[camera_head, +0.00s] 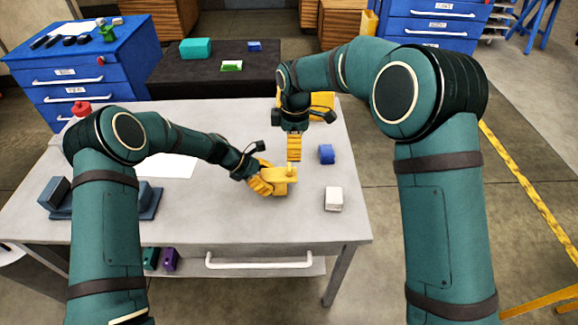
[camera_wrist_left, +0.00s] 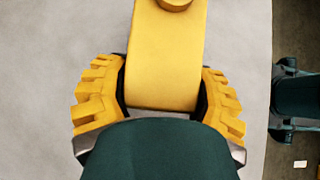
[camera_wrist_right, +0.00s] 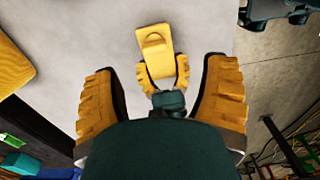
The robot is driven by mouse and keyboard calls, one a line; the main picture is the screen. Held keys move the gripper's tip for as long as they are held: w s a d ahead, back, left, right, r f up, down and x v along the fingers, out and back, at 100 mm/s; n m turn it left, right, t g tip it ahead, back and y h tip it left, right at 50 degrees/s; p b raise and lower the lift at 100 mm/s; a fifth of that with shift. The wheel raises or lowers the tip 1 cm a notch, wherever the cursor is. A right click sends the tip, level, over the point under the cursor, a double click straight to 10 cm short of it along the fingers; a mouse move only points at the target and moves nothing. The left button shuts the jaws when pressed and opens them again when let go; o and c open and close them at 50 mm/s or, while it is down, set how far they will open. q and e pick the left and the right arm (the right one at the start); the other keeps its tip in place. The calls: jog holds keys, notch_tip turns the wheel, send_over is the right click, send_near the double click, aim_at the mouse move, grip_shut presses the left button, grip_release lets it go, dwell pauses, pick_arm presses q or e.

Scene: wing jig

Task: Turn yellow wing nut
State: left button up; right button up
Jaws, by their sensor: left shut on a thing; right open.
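A yellow block (camera_head: 283,186) sits over the middle of the grey table, with a small upright yellow wing nut (camera_head: 290,170) on top. In the right wrist view the block (camera_wrist_right: 157,66) carries the wing nut as a raised piece (camera_wrist_right: 153,40). My left gripper (camera_head: 266,180) is shut on the block's near end, one finger on each side; the left wrist view shows the block (camera_wrist_left: 165,60) between its fingers. My right gripper (camera_head: 294,158) points down just above the wing nut. Its fingers are open on both sides, with nothing between them.
A blue block (camera_head: 326,154) and a white block (camera_head: 333,199) lie to the right on the table (camera_head: 225,222). Another yellow thing (camera_head: 321,101) stands behind my right gripper. White paper (camera_head: 172,166) and a blue-grey fixture (camera_head: 150,200) lie at left. The table's front middle is clear.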

aim_at(289, 166)
jog(key=shift+n, duration=0.3)
jog(key=f, duration=0.3)
jog(key=a+f, duration=0.1)
jog(key=f, duration=0.2)
jog(key=w+f, duration=0.1)
jog(key=f, duration=0.2)
jog(key=shift+a+f, duration=0.15)
jog(key=shift+f, duration=0.2)
jog(key=c, duration=1.2)
